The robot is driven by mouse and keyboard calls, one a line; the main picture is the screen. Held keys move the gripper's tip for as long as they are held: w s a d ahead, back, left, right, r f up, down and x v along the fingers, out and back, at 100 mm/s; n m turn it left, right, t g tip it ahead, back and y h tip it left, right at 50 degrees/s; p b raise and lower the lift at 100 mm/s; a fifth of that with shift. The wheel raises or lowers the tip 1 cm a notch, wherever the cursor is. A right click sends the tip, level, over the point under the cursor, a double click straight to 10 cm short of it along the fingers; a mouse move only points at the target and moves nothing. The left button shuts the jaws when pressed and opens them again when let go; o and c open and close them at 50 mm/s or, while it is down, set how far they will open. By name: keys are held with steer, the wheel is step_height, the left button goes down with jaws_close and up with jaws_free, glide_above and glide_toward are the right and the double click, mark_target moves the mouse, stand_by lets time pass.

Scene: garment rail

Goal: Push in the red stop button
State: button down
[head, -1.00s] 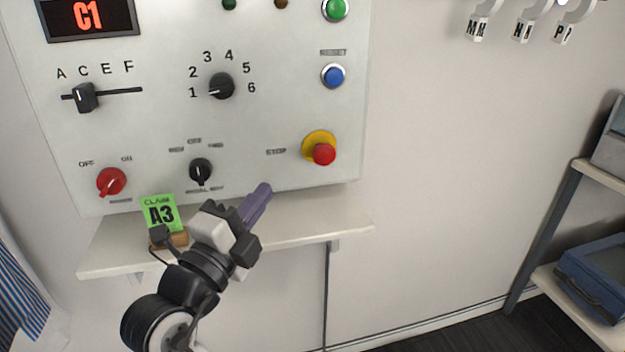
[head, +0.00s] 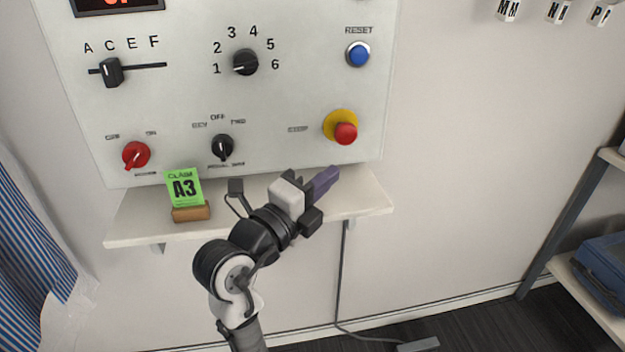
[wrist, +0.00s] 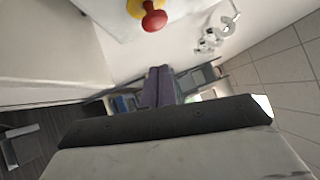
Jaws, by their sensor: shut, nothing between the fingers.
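The red stop button (head: 346,133) sticks out from its yellow collar (head: 335,122) at the lower right of the pale control panel (head: 300,110). In the wrist view the red button (wrist: 153,17) shows at the top, beyond the fingertips. My gripper (head: 334,174) is shut and empty, with its purple fingers side by side. In the head view the fingertips are just below the button in the picture, apart from it. The fingers also show in the middle of the wrist view (wrist: 159,72).
A narrow shelf (head: 130,229) below the panel holds a green A3 claim card (head: 185,188). A blue reset button (head: 358,54) sits above the stop button. Other panel controls include a red knob (head: 136,155) and black dial (head: 245,62).

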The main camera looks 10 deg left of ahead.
mark_target(341, 139)
steer(key=w+p, duration=0.1)
steer(key=w, duration=0.1)
steer(key=w+d+r+p, duration=0.1)
steer(key=w, duration=0.2)
steer(key=w+p, duration=0.1)
steer(key=w, duration=0.1)
steer(key=shift+w+d+r, duration=0.3)
steer(key=shift+w+d, duration=0.05)
steer(key=shift+w, duration=0.05)
steer(key=shift+w+a+f+b, duration=0.25)
steer(key=shift+w+b, duration=0.35)
steer(key=shift+b, duration=0.65)
steer(key=shift+w, duration=0.2)
steer(key=shift+a+r, duration=0.1)
steer(key=shift+r, duration=0.2)
